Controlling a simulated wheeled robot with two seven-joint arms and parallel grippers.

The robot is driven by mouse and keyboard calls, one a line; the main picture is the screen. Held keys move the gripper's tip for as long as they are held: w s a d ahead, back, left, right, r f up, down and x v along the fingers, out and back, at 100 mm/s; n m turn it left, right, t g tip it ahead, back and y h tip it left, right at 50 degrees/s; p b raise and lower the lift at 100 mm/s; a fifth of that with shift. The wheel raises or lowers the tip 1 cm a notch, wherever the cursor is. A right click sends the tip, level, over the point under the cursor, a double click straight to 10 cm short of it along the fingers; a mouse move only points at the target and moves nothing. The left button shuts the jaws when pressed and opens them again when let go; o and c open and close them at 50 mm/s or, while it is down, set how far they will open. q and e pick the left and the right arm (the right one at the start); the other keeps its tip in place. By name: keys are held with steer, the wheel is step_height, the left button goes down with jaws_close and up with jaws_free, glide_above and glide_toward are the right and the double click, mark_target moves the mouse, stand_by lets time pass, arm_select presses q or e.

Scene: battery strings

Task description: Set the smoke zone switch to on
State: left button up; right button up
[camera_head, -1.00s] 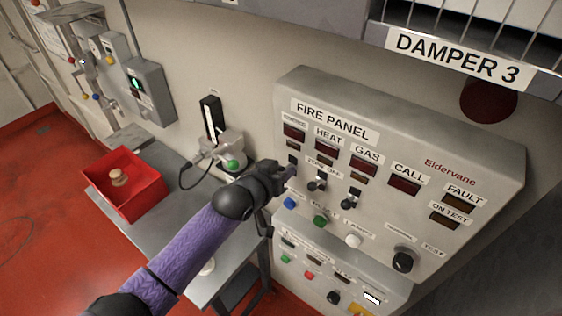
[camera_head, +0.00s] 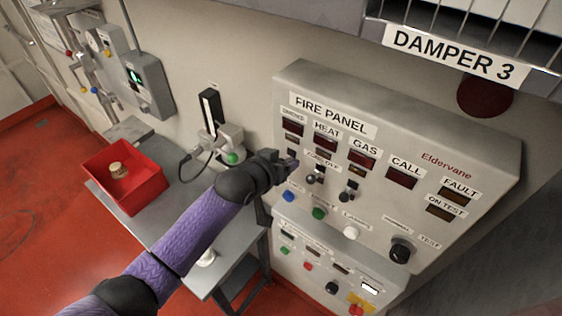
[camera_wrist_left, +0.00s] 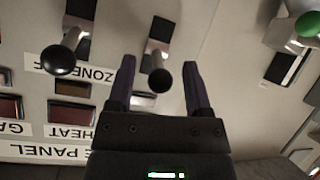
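The grey fire panel (camera_head: 440,160) is on the wall, its lettering upside down in the left wrist view. The smoke zone switch, under the leftmost lamp, is mostly hidden by my left gripper (camera_head: 290,164) in the head view. In the left wrist view this black-knobbed lever (camera_wrist_left: 160,79) stands between the two fingers of my left gripper (camera_wrist_left: 158,75). The fingers are open, with a gap on each side of the knob. I cannot tell which way the lever is set. My right gripper is not in view.
The neighbouring zone switch (camera_wrist_left: 61,58) is close beside one finger. Blue (camera_head: 289,196), green (camera_head: 319,213) and white (camera_head: 351,232) buttons lie below on the panel. A red bin (camera_head: 148,190) sits on the grey bench at left.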

arm_select(q)
steer(key=shift+s+a+r, duration=0.1)
steer(key=shift+s+a, duration=0.05)
steer(key=shift+s, duration=0.1)
steer(key=v, duration=0.9)
steer(key=shift+b, duration=0.45)
steer(key=shift+s+a, duration=0.1)
steer(key=shift+s, duration=0.05)
